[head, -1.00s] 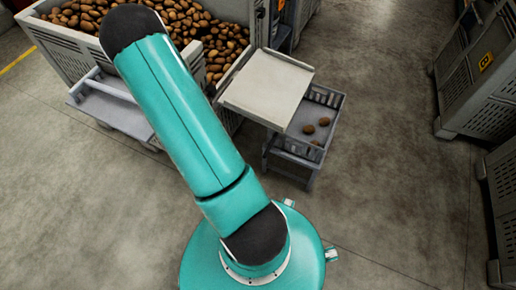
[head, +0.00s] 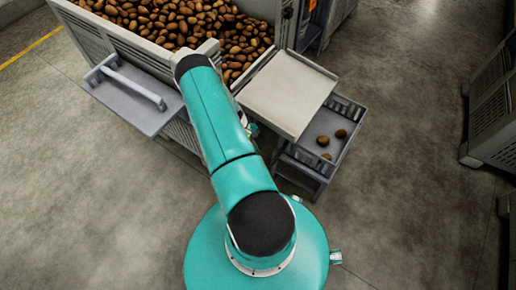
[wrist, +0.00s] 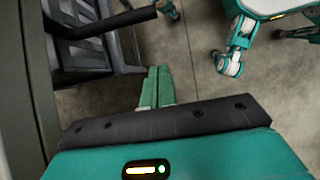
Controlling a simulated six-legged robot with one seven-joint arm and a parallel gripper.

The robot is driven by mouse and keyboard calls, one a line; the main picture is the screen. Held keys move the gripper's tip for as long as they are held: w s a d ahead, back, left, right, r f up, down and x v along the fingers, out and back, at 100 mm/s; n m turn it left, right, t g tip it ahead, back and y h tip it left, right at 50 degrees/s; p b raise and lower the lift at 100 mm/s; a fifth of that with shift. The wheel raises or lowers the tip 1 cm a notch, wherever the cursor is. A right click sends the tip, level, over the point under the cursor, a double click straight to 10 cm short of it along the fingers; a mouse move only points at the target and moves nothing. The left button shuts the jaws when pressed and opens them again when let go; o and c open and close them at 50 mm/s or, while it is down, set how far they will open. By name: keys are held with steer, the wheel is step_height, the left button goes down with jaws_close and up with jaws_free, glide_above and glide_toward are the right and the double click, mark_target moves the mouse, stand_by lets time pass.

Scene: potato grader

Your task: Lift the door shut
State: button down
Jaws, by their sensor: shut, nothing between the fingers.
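The door (head: 132,98) is the grey panel with a pale bar handle (head: 137,87) on the front of the potato bin (head: 118,42). It juts out nearly flat, folded down, left of my arm in the head view. My gripper (wrist: 155,88) shows in the wrist view with its two teal fingers together, pointing down over the floor and holding nothing. In the head view my arm hides most of the gripper, so its exact distance from the door cannot be told. I cannot identify the door in the wrist view.
A pale flat tray (head: 287,93) sticks out right of my arm. Below it, a grey crate (head: 349,118) holding a few potatoes rests on a stand. A dark frame (wrist: 92,45) is close left of the fingers.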

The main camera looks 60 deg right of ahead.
steer(key=s+f, duration=0.3)
steer(key=s, duration=0.3)
steer(key=shift+s+a+f, duration=0.2)
steer(key=shift+a+f, duration=0.15)
steer(key=shift+a, duration=0.1)
steer(key=shift+r, duration=0.15)
steer(key=w+r+g, duration=0.2)
steer(key=r+g, duration=0.1)
steer(key=r, duration=1)
steer(key=w+r+g, duration=0.3)
steer(key=r+g, duration=0.1)
steer(key=r, duration=0.9)
steer(key=shift+d+g+y, duration=0.3)
steer(key=shift+d+y, duration=0.05)
steer(key=shift+y, duration=0.05)
